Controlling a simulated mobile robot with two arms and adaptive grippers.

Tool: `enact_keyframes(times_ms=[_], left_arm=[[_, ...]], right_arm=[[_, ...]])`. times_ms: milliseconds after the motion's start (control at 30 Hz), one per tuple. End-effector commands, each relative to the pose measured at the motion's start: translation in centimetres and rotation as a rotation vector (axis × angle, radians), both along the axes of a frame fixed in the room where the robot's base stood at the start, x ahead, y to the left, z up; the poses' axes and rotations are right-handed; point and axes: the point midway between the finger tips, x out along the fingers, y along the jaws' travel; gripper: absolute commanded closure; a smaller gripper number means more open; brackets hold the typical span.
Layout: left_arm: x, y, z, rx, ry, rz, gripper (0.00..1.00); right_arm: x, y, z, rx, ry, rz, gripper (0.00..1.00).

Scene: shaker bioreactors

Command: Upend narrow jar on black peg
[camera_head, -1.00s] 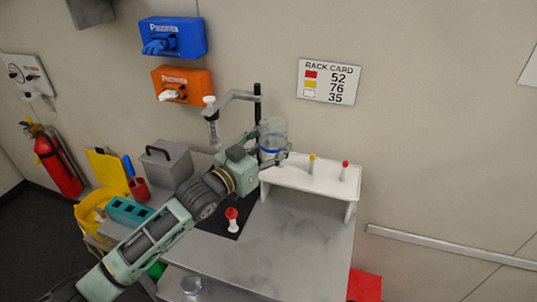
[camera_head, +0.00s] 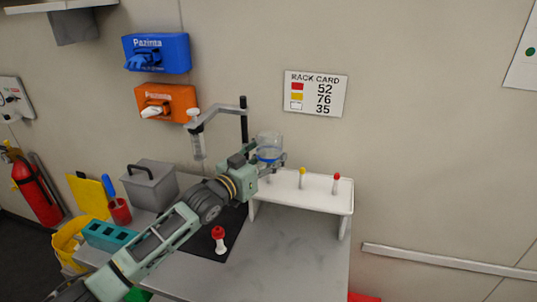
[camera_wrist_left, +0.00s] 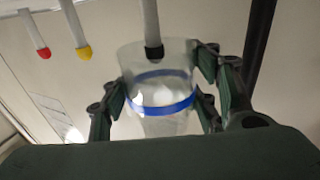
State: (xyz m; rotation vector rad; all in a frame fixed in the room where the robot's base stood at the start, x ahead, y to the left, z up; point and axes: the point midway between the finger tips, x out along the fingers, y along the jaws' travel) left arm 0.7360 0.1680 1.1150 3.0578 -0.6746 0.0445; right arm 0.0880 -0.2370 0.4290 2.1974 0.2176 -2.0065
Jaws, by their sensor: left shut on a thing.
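My left gripper (camera_head: 272,164) is shut on a clear jar with a blue band (camera_head: 269,147), above the left end of the white peg rack (camera_head: 300,194). In the wrist view, which looks upside down, the gripper (camera_wrist_left: 160,98) has its fingers on both sides of the jar (camera_wrist_left: 158,122). The black-tipped peg (camera_wrist_left: 153,52) overlaps the jar's rim there; I cannot tell whether the tip is inside the mouth. The yellow-tipped peg (camera_head: 302,177) and red-tipped peg (camera_head: 336,183) stand bare to the right. My right gripper is not in view.
A dispenser on a bracket (camera_head: 198,139) hangs left of the jar. A red-topped white piece (camera_head: 219,240) stands on the black mat (camera_head: 205,240). A grey bin (camera_head: 150,185) and teal rack (camera_head: 107,236) are at left. The table's front right is clear.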

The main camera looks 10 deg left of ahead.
Motion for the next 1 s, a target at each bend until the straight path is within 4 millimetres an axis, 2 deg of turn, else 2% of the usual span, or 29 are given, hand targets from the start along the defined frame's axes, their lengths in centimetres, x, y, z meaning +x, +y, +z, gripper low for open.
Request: enact_keyframes(times_ms=[33,100,400,900,933,1000], left_arm=[[0.0,0.0,-1.0,0.000,0.000,0.000,0.77],[0.0,0.0,-1.9,0.000,0.000,0.000,0.77],[0.0,0.0,-4.6,0.000,-0.001,0.000,0.77],[0.0,0.0,-5.3,0.000,-0.001,0.000,0.77],[0.0,0.0,-5.3,0.000,0.000,0.000,0.43],[0.0,0.0,-5.3,0.000,0.000,0.000,0.37]], right_arm=[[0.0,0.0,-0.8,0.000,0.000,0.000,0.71],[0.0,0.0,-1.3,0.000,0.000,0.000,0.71],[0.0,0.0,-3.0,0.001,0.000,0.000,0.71],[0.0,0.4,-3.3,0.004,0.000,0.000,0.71],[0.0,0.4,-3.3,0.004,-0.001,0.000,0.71],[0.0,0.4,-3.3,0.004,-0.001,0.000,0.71]])
